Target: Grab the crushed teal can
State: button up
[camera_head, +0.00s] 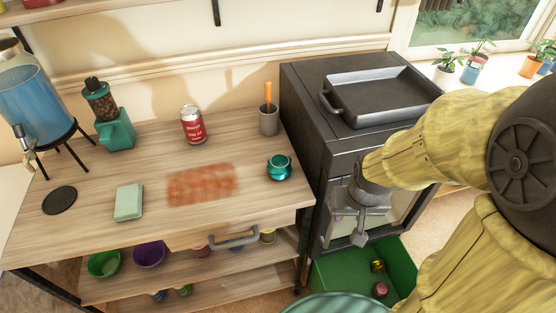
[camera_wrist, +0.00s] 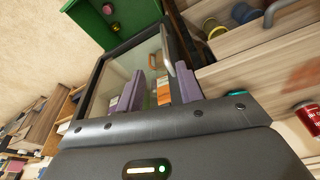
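The crushed teal can (camera_head: 279,167) sits on the wooden counter top (camera_head: 235,215) near its right end, short and squashed with a dark opening on top. A small teal patch (camera_wrist: 237,93), likely the same can, shows in the wrist view, mostly hidden behind my gripper's body. My gripper (camera_head: 346,236) hangs in front of the black oven, right of and apart from the can. In the wrist view my gripper (camera_wrist: 161,86) has its two fingers apart with nothing between them.
A red can (camera_head: 192,125) and a grey cup (camera_head: 268,122) stand behind the teal can. A pale green box (camera_head: 129,202) lies left. The black oven (camera_head: 305,105) borders the counter's right side. A green bin (camera_head: 335,272) holding small items stands below my gripper.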

jog(key=shift+o, duration=1.3)
jog(key=shift+s, duration=0.2)
jog(key=o, duration=0.3)
jog(key=shift+a, duration=0.15)
jog(key=o, duration=0.4)
jog(key=shift+a+n, duration=0.25)
jog(key=shift+n, duration=0.25)
jog(key=shift+c, duration=0.2)
jog(key=w+a+n+t+h+p, duration=0.1)
jog(key=w+a+n+h, duration=0.1)
jog(key=a+n, duration=0.3)
jog(key=w+a+n+t+h+p, duration=0.1)
jog(key=w+a+n+h, duration=0.1)
jog(key=a+n, duration=0.3)
jog(key=w+a+r+n+h+p, duration=0.1)
jog(key=w+a+n+h, duration=0.2)
jog(key=n, duration=0.8)
jog(key=shift+w+a+n+t+h, duration=0.1)
jog(key=shift+a+n+t+h, duration=0.3)
jog(key=shift+a, duration=1)
jog(key=w+a+r+n+t, duration=0.1)
jog(key=a+n+t, duration=0.3)
jog(key=a, duration=0.4)
jog(key=shift+r+n+p, duration=0.3)
jog(key=shift+r+n, duration=0.3)
jog(key=shift+r, duration=0.3)
